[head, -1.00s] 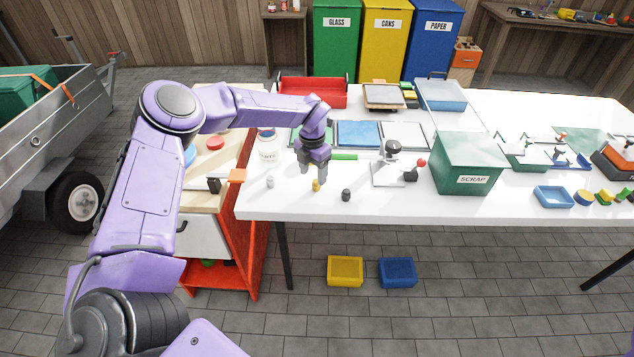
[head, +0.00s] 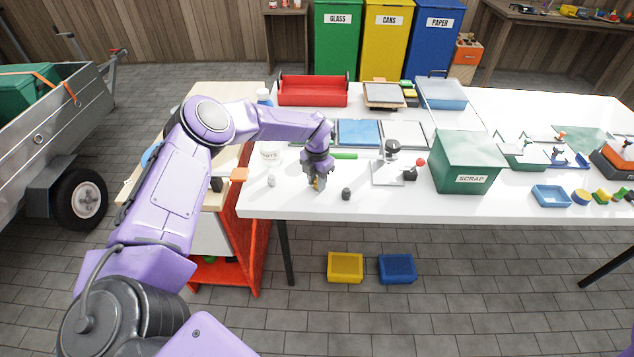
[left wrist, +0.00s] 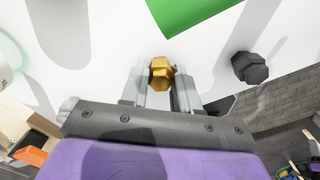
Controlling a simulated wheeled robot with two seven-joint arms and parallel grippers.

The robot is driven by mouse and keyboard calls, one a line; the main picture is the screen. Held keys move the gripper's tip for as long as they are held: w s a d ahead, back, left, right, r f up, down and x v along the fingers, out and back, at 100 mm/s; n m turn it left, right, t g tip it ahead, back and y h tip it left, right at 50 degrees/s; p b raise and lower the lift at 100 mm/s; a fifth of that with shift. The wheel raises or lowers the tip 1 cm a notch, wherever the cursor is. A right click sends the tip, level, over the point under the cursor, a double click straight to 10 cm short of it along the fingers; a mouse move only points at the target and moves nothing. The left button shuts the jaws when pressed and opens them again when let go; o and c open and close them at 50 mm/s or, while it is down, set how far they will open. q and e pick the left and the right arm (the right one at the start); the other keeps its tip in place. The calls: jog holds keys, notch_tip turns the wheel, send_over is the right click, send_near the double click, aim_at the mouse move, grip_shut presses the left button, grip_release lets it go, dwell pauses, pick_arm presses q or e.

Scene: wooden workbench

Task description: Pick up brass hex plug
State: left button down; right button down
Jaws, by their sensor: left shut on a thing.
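The brass hex plug (left wrist: 160,72) is gold and faceted. In the left wrist view it sits between the two fingertips of my left gripper (left wrist: 160,84), which is shut on it. In the head view my left gripper (head: 318,184) points down at the table's front part, and the plug (head: 320,184) shows only partly between the fingers. I cannot tell whether the plug still touches the table. My right gripper is not in view.
A dark hex plug (head: 346,194) stands just right of the gripper, also in the left wrist view (left wrist: 249,68). A pale plug (head: 271,181) stands to the left. A green strip (head: 345,156) lies behind. The table's front edge is near.

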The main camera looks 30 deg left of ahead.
pick_arm(q)
jog(key=shift+w+r+b, duration=0.1)
jog(key=shift+r+b, duration=0.4)
jog(key=shift+r, duration=0.05)
jog(key=shift+r+b, duration=0.55)
jog(key=shift+r, duration=0.35)
jog(key=s+d+r+b, duration=0.3)
jog(key=d+r, duration=0.7)
jog(key=d, duration=0.3)
jog(key=shift+s+d+b, duration=0.2)
jog(key=shift+d+b, duration=0.1)
jog(key=shift+b, duration=0.05)
